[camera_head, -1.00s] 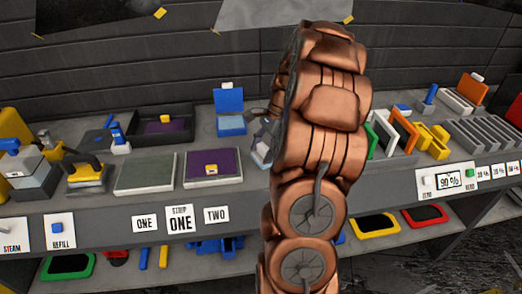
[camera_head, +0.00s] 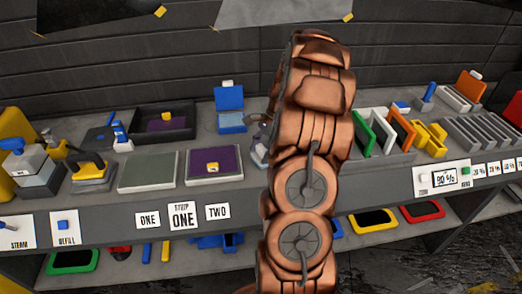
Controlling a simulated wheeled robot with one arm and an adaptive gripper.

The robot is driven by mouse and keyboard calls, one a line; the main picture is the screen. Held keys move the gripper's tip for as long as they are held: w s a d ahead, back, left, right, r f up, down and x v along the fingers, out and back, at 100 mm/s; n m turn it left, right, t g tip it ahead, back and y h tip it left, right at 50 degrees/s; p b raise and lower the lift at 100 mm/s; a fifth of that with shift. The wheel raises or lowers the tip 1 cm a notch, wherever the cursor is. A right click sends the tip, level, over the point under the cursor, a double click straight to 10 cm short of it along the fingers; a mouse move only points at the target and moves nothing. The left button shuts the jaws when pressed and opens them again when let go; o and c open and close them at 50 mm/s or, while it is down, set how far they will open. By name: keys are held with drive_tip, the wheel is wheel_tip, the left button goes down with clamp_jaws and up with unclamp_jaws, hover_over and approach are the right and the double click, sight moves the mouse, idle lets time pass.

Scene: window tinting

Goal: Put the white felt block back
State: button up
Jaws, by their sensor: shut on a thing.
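My copper arm rises through the middle of the head view and hides most of my gripper (camera_head: 263,123). Only a small dark part of it shows at the arm's left edge, above the bench and right of the blue stand. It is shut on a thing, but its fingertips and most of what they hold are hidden. A small pale and bluish piece (camera_head: 258,155) shows just below, partly behind the arm; I cannot tell whether this is the white felt block or something standing on the bench.
Left of my arm, the bench holds a purple pad (camera_head: 227,163), a grey-green pad (camera_head: 147,172), a dark tray (camera_head: 190,133) and a blue stand (camera_head: 229,98). Right of it are coloured frames (camera_head: 401,130) and a grey slotted rack (camera_head: 480,132). Trays lie on the lower shelf.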

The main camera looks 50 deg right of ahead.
drive_tip(key=shift+f, duration=0.15)
drive_tip(key=o, duration=1.1)
drive_tip(key=shift+b+v, duration=1.95)
drive_tip(key=shift+v, duration=4.2)
drive_tip(key=shift+a, duration=0.1)
